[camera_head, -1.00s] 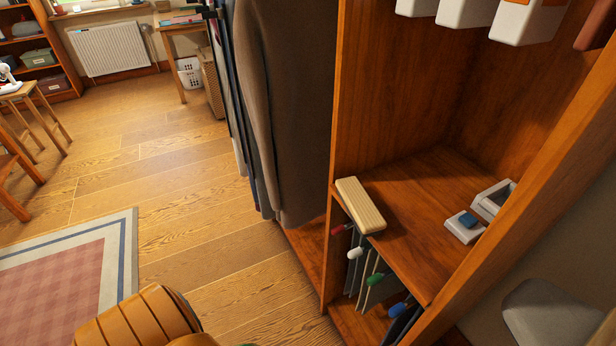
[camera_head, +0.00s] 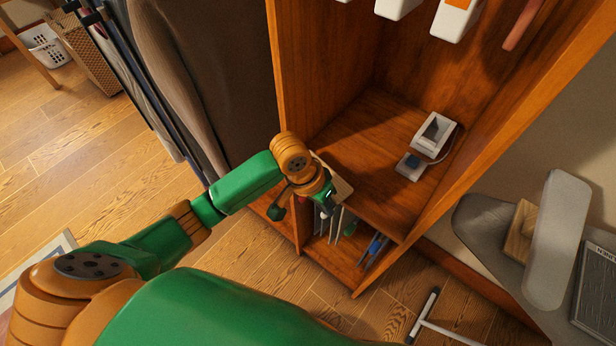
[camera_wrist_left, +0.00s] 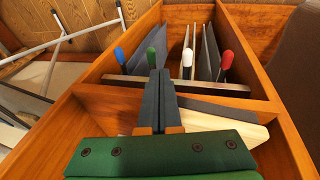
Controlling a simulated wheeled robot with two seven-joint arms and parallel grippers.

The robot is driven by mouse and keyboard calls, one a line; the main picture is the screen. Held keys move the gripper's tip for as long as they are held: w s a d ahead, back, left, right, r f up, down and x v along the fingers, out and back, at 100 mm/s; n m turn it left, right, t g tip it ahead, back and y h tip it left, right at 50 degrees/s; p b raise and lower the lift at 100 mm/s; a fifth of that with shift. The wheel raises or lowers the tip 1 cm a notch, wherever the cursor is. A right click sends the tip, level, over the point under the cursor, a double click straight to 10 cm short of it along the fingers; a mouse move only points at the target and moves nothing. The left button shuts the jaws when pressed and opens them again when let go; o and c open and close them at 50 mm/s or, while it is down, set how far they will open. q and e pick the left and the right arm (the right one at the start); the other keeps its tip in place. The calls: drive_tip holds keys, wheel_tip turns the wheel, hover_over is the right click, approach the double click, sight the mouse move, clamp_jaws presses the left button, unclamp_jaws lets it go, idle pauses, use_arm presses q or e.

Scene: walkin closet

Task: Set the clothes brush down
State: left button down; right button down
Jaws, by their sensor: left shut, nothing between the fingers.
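A pale wooden block, which looks like the clothes brush (camera_head: 342,187), lies at the front left edge of the cabinet shelf (camera_head: 365,145). My left gripper (camera_head: 328,200) is just in front of it and hides much of it. In the left wrist view the dark fingers (camera_wrist_left: 158,82) are pressed together with nothing between them. The pale block (camera_wrist_left: 215,125) shows there beside and beneath the gripper, partly covered by it. I cannot tell whether they touch. My right gripper is not in view.
A white boxy device (camera_head: 433,135) and a smaller one (camera_head: 410,166) stand further back on the shelf. Below are upright dividers and handles, one blue (camera_head: 375,244). An ironing board (camera_head: 490,225) stands at right. The shelf's middle is clear.

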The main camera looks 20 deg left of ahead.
use_arm(q)
drive_tip(key=a+r+g+y+p, duration=0.1)
drive_tip(key=a+r+y, duration=0.15)
drive_tip(key=r, duration=0.35)
drive_tip(key=a+r+y+p, duration=0.1)
drive_tip(key=a+r, duration=0.2)
drive_tip(key=r, duration=0.3)
drive_tip(key=w+d+f, duration=0.1)
drive_tip(key=w+f, duration=0.2)
drive_tip(key=f, duration=0.6)
drive_tip(key=shift+f, duration=0.35)
